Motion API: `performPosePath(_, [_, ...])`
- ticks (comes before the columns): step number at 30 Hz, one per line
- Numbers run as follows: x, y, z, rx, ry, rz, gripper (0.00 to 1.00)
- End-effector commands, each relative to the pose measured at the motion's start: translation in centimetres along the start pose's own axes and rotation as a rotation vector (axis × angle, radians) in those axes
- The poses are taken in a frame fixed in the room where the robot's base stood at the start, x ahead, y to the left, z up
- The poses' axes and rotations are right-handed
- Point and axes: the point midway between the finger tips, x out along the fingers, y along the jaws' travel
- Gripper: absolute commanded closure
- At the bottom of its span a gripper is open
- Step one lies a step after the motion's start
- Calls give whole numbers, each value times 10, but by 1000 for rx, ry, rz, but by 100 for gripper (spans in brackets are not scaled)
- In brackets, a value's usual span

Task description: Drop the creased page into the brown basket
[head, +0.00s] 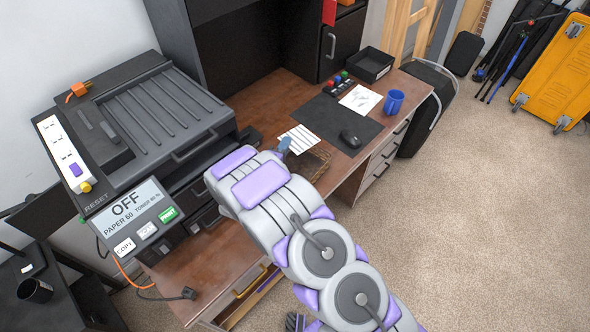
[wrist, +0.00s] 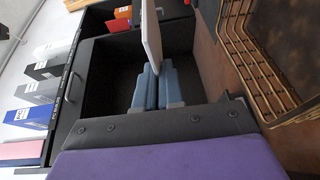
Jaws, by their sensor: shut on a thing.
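My gripper (head: 284,146) has blue fingers and is above the desk, partly hidden behind my arm. In the wrist view my gripper (wrist: 153,75) is shut on a white page (wrist: 151,35), which shows nearly edge-on between the fingers. In the head view the page (head: 303,138) is pale with dark lines; its creases are too small to tell. The brown basket (head: 318,160) is just beside and in front of the gripper, partly hidden by my arm. In the wrist view the basket (wrist: 238,58) has a brown wire rim, at the right. The page appears outside it.
A black desk mat (head: 335,115) holds a mouse (head: 350,139) and a sheet with a drawing (head: 360,99). A blue mug (head: 393,102) and black tray (head: 370,65) stand beyond. A large printer (head: 160,115) is at the left. Open carpet (head: 480,220) lies right.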

Motion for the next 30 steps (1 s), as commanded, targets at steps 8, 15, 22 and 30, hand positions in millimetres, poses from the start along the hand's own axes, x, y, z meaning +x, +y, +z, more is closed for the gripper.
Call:
performPosePath(8, [5, -24, 13, 11, -3, -5, 100])
performPosePath(15, [4, -52, 3, 1, -1, -2, 100])
performPosePath(22, [3, -56, 1, 1, -1, 0, 100])
performPosePath(30, [6, -53, 11, 8, -3, -4, 80])
